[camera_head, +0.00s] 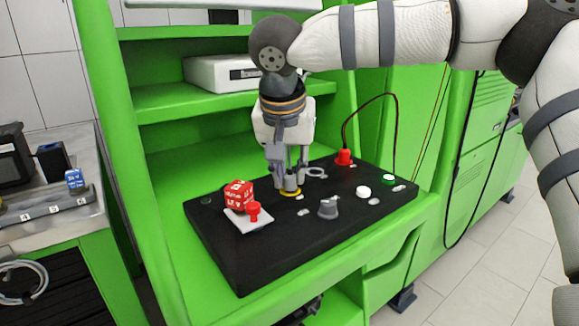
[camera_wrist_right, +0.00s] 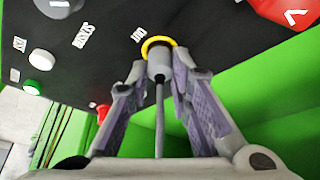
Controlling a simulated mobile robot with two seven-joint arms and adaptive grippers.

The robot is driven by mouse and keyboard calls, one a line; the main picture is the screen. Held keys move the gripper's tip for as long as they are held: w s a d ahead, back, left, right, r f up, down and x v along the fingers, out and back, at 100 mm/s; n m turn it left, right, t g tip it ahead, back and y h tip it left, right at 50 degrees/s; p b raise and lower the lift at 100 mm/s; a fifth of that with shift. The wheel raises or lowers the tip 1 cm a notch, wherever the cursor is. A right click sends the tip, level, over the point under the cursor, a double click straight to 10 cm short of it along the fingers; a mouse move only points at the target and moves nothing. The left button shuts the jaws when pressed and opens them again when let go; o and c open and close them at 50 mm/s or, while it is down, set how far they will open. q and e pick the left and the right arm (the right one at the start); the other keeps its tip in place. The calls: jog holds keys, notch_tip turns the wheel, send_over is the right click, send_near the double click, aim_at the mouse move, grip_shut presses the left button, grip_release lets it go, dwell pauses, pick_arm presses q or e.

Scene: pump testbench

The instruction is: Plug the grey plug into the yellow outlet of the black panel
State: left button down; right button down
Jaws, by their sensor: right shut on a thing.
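The black panel (camera_head: 250,262) lies on the green bench. My right gripper (camera_head: 290,183) points down over its far middle part and is shut on the grey plug (camera_head: 292,185). The right wrist view also shows the grey plug (camera_wrist_right: 159,64) between the purple-grey fingers, with a thin grey cable running back from it. The plug's front end meets the yellow outlet (camera_head: 289,193), whose yellow ring (camera_wrist_right: 158,41) shows around the plug's end in the right wrist view. How deep the plug sits is hidden. My left gripper is not in view.

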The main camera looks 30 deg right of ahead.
jog(key=shift+f, duration=0.2)
jog(key=c, duration=1.4)
grip_release()
jog(key=shift+o, duration=0.4)
jog(key=o, duration=0.4)
jog(key=shift+c, duration=0.2)
jog(key=shift+r, duration=0.1)
jog(key=shift+r, duration=3.95)
